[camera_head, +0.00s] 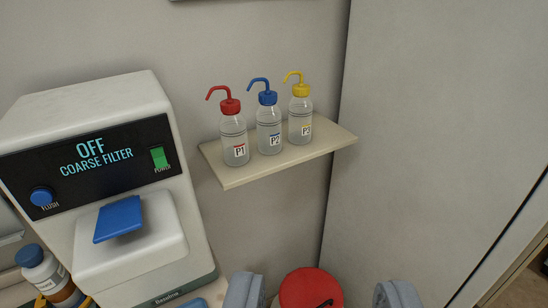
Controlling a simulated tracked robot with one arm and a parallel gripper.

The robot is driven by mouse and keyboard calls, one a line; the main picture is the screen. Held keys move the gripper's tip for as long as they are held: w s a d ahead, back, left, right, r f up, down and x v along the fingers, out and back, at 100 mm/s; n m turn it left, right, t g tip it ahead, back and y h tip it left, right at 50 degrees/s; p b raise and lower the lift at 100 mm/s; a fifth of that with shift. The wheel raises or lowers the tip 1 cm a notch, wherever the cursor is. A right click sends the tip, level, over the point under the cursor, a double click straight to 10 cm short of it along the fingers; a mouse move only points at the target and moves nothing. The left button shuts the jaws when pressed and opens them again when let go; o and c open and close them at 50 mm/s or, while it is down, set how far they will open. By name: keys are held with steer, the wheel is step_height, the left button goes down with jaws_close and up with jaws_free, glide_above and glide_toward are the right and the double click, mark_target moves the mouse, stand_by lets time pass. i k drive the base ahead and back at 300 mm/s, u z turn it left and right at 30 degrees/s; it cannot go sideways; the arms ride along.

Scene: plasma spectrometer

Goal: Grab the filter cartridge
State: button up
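A white machine (88,120) stands at the left, its dark display reading "OFF" and "COARSE FILTER". A blue flap-like piece (118,219) sticks out from its lower front. I cannot tell whether this piece is the filter cartridge; nothing in view is clearly marked as one. My gripper (320,293) shows at the bottom edge as two grey fingers spread wide apart. It is open. A red round top (311,288) with a dark mark shows between the fingers, with a gap on each side; its lower part is cut off by the frame.
A wall shelf (238,179) holds three wash bottles: red-capped P1 (233,135), blue-capped P2 (268,125) and yellow-capped (300,118). A bottle with a blue cap (30,256) stands at the lower left. A tall grey panel (430,130) is on the right.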

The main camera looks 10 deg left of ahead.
mark_target(41, 269)
steer(key=u, duration=1)
steer(key=k, duration=0.9)
steer(key=u, duration=0.2)
steer(key=i, duration=1)
steer(key=z, duration=0.05)
